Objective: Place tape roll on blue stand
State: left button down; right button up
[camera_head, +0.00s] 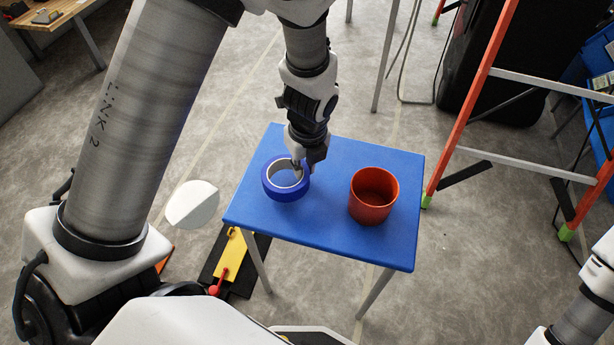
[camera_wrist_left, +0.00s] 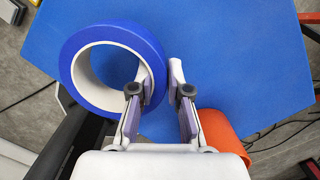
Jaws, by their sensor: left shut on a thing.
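The blue tape roll (camera_head: 285,193), with a pale inner core, is at the left part of the blue stand (camera_head: 330,232). My left gripper (camera_head: 302,166) comes down from above at the right side of the roll. In the left wrist view the roll (camera_wrist_left: 68,72) is at upper left, its ring wall at the fingers of my left gripper (camera_wrist_left: 160,78), shut on it. The stand top (camera_wrist_left: 240,60) is beneath. I cannot tell whether the roll touches the top or is slightly above it. My right gripper is out of view.
An orange-red pot (camera_head: 372,206) stands on the right part of the stand, close to my left gripper; it also shows in the left wrist view (camera_wrist_left: 222,132). An orange ladder (camera_head: 472,100) stands to the right. The front of the stand top is clear.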

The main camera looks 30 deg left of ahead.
pick_arm(q)
notch_tip(320, 180, down, 3)
jog(key=shift+r+b, duration=0.2)
jog(key=shift+b, duration=0.1)
jog(key=shift+r, duration=0.1)
jog(key=c, duration=1.1)
grip_release()
jog(key=shift+c, duration=0.2)
jog(key=r+p, duration=0.1)
jog(key=r, duration=0.2)
jog(key=r+p, duration=0.2)
jog(key=r, duration=0.2)
jog(key=d+r+p, duration=0.1)
jog(key=r, duration=0.3)
jog(key=shift+s+d+r, duration=0.1)
jog(key=shift+s, duration=0.2)
jog(key=shift+r, duration=0.4)
